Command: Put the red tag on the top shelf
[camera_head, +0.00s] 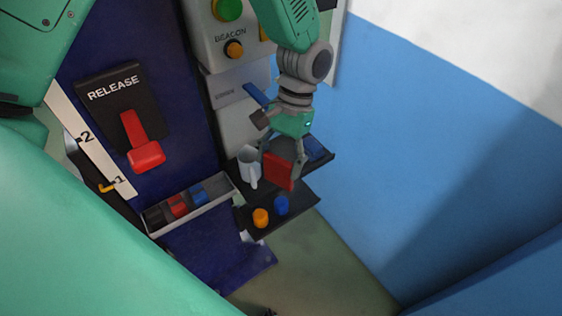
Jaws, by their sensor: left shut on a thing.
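The red tag (279,172) is a flat red block held between the fingers of my left gripper (282,160). My left gripper is shut on it, pointing down, with the arm coming in from above. The tag is over the dark top shelf (320,163); I cannot tell whether it touches the surface. A grey cup (249,166) stands on the left part of this shelf, and a blue piece (315,148) lies at its right. The gripper and tag hide the shelf's middle. My right gripper is not in view.
A lower dark shelf (291,218) holds an orange piece (260,217) and a blue piece (281,205). A tray (223,184) with red and blue blocks is left. A red release lever (143,140) and beacon panel (205,52) are behind. A blue wall bounds the right.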

